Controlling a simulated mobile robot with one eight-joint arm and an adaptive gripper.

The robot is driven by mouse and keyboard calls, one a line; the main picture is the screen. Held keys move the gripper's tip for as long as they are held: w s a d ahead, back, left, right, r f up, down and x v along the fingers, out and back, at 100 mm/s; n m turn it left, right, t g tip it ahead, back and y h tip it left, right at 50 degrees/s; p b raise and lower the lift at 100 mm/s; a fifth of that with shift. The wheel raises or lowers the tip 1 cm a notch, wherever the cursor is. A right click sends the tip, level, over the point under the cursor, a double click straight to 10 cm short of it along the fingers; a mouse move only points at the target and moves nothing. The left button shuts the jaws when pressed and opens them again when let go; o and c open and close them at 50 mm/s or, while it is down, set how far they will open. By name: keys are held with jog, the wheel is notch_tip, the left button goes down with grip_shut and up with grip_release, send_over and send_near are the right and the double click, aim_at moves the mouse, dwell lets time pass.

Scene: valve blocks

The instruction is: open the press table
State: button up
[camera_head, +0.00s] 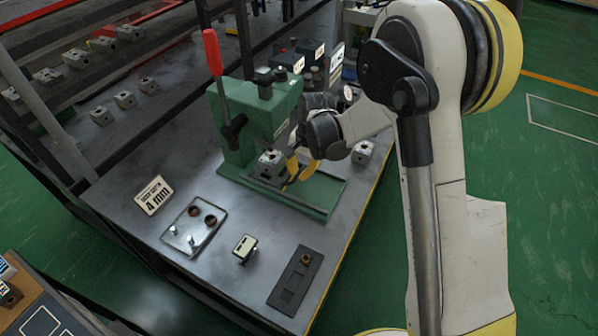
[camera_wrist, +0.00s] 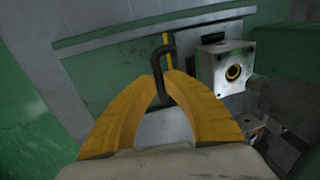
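The green press (camera_head: 255,110) with a red-handled lever (camera_head: 212,52) stands on the metal workbench. A valve block (camera_head: 268,162) sits low at its front, and a block with a brass-coloured port (camera_wrist: 232,72) shows in the wrist view, right of my fingers. My gripper (camera_head: 298,168) is at the front of the press. In the wrist view its yellow fingers (camera_wrist: 165,76) converge around a dark hooked handle (camera_wrist: 158,62), with the handle between the tips. The press table's sliding part is mostly hidden by the gripper and block.
On the workbench are a "4 mm" sign (camera_head: 153,195), a metal plate with pegs (camera_head: 193,228), a small block (camera_head: 245,247) and a dark plate (camera_head: 296,280). Another block (camera_head: 362,152) lies right of the press. A rack with several blocks (camera_head: 103,45) stands behind left.

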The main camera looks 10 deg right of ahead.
jog(key=shift+s+d, duration=0.1)
grip_shut()
jog(key=s+d, duration=0.2)
jog(key=d, duration=0.1)
jog(key=s+d+b, duration=0.1)
jog(key=s+d, duration=0.1)
jog(key=d, duration=0.2)
jog(key=s+d, duration=0.3)
jog(key=shift+d, duration=0.25)
jog(key=o, duration=0.7)
grip_release()
notch_tip(320, 180, up, 12)
jog(key=s+d, duration=0.1)
jog(key=shift+d, duration=0.35)
jog(key=shift+f, duration=0.15)
